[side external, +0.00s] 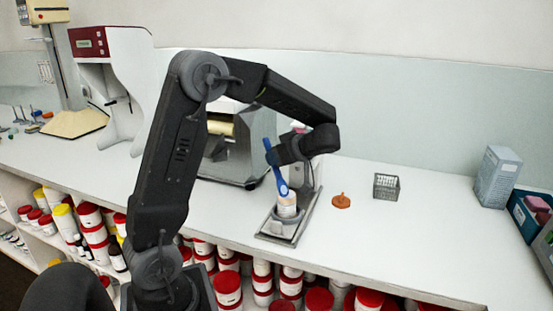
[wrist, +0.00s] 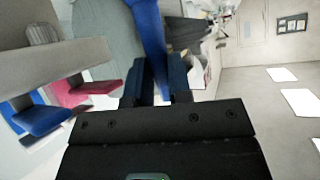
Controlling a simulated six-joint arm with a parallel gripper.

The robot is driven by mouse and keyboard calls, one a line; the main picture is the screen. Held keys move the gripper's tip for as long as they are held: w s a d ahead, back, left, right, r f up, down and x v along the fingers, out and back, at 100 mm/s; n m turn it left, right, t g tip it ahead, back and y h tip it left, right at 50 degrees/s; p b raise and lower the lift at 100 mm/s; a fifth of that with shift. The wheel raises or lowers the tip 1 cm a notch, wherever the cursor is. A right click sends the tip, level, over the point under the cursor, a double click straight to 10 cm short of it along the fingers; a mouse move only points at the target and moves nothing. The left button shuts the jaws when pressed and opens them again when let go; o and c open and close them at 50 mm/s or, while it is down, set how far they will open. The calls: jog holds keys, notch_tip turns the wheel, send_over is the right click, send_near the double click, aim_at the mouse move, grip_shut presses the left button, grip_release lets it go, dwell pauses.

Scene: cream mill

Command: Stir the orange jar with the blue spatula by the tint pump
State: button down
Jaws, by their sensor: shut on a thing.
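The blue spatula (side external: 275,165) is held upright, slightly tilted, in my gripper (side external: 277,156), which is shut on its handle. Its lower end is at the mouth of a small pale jar with a peach-orange tone (side external: 287,210); how deep it reaches inside is hidden. The jar stands in a grey holder (side external: 283,228) on a metal tray. In the wrist view the blue handle (wrist: 148,30) runs up from between the dark fingers (wrist: 157,85). A grey upright stand, perhaps the tint pump, is behind the jar, partly hidden by my arm.
An orange lid-like piece (side external: 341,202) and a grey rack (side external: 386,187) stand right of the tray. A white and dark red machine (side external: 112,80) is at the left. Pink (wrist: 88,90) and blue (wrist: 40,120) parts show close by in the wrist view. The counter's right-middle is clear.

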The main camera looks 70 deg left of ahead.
jog(key=shift+w+d, duration=0.15)
jog(key=shift+d, duration=0.15)
dwell(0.4)
jog(key=shift+r, duration=2.5)
